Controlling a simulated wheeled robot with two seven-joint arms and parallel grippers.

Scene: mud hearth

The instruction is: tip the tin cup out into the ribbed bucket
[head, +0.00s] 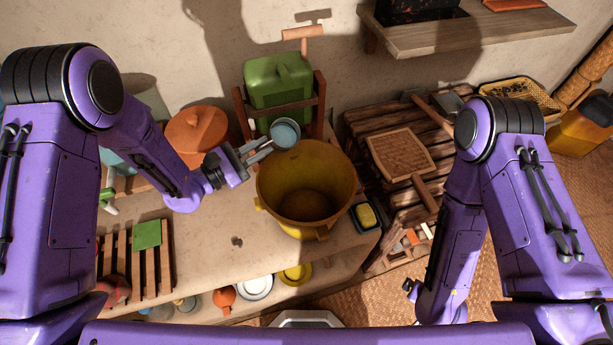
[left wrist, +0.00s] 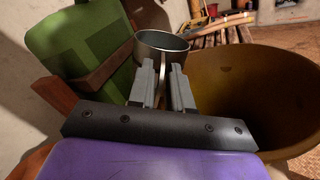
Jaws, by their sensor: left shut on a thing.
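The tin cup (head: 285,133) is small and blue-grey, and my left gripper (head: 259,152) is shut on its handle. In the left wrist view the cup (left wrist: 160,42) is beyond the fingertips (left wrist: 163,85), its mouth showing and roughly upright. I cannot make out what is inside it. The ribbed bucket (head: 305,150) is large and mustard yellow and stands on the ledge. The cup appears at the bucket's back-left rim; its height above the rim is unclear. The bucket (left wrist: 235,70) fills the right of the left wrist view. My right gripper (head: 410,289) is low at the right, its fingers unclear.
A green canister (head: 278,82) in a wooden stand is just behind the cup. An orange lidded pot (head: 196,133) is left of it, near my left arm. A yellow sponge (head: 367,216) in a dish lies right of the bucket. The ledge's front (head: 225,260) is mostly clear.

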